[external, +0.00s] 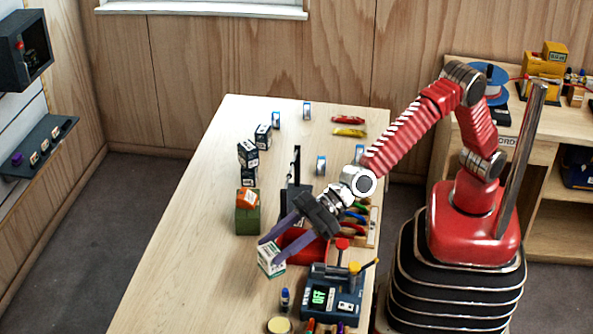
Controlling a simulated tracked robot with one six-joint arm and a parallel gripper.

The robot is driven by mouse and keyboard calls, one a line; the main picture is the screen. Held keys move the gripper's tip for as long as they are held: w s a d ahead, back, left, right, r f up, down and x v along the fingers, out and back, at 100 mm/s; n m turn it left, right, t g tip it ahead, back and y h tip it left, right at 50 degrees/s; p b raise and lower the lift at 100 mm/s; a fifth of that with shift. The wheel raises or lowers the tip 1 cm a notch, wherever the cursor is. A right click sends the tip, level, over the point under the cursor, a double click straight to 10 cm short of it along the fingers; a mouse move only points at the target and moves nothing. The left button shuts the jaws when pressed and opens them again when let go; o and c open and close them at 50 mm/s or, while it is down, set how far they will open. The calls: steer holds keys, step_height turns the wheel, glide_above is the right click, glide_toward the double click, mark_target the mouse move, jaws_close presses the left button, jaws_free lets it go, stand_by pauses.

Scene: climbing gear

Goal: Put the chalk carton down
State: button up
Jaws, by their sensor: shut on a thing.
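The chalk carton (271,262) is a small white and green box at the front middle of the table. My gripper (274,250) is shut on it, with its two purple-grey fingers reaching down from the right on either side. The carton is slightly tilted. I cannot tell whether its bottom touches the table (185,270) or hangs a little above it.
A green block (247,215) with an orange box on top stands behind the carton. A red tray (305,245) and a dark device (331,295) reading OFF are to the right. A blue bottle (284,299) stands in front. The table's left side is clear.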

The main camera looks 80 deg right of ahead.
steer(key=shift+s+a+r+m+t+h, duration=0.35)
steer(key=shift+a+r+m+t, duration=0.1)
steer(key=shift+r, duration=0.15)
steer(key=shift+d+r+m+t+h, duration=0.2)
steer(key=shift+m+t+h, duration=0.05)
steer(key=shift+m+h, duration=0.25)
steer(key=w+d+f+m+t+h, duration=0.1)
steer(key=w+d+f+m+h, duration=0.1)
steer(key=d, duration=0.4)
steer(key=shift+d+f, duration=0.15)
steer(key=shift+f, duration=0.45)
steer(key=shift+s+h, duration=0.1)
steer(key=shift+h, duration=0.15)
step_height(320, 180, down, 6)
steer(key=shift+f, duration=0.15)
steer(key=shift+f, duration=0.1)
steer(key=shift+f, duration=1.75)
